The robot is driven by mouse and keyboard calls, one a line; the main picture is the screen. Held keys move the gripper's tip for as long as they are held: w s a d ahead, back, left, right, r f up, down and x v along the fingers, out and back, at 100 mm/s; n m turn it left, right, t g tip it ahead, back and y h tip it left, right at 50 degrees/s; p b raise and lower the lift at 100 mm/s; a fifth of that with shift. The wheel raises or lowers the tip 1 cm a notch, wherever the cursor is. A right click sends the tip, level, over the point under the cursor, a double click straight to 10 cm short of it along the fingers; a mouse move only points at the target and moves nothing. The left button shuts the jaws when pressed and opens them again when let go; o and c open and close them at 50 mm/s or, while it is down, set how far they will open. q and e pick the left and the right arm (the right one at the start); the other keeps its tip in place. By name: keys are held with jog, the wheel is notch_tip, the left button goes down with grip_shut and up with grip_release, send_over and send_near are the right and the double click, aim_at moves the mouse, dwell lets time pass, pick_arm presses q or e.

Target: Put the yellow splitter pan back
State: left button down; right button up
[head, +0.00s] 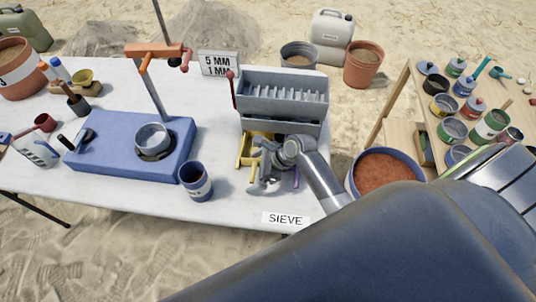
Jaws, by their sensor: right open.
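The yellow splitter pan (243,158) is at the front left foot of the grey riffle splitter (282,100), on the white table. Only part of the pan shows; my right gripper hides the rest. My right gripper (256,172) is open, just in front of the splitter and over or beside the pan's right part. I cannot tell whether it touches the pan. A small purple edge (296,178) shows right of the gripper, mostly hidden. My left gripper is out of view.
A dark blue cup (195,181) stands left of the gripper, near a blue block (108,150) with a metal ring pot (152,141). A "SIEVE" label (285,219) lies at the front edge. A reddish-filled bucket (386,172) stands right of the table.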

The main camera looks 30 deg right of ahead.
jog(key=v, duration=1.1)
jog(key=shift+p, duration=0.3)
jog(key=shift+s+f, duration=0.1)
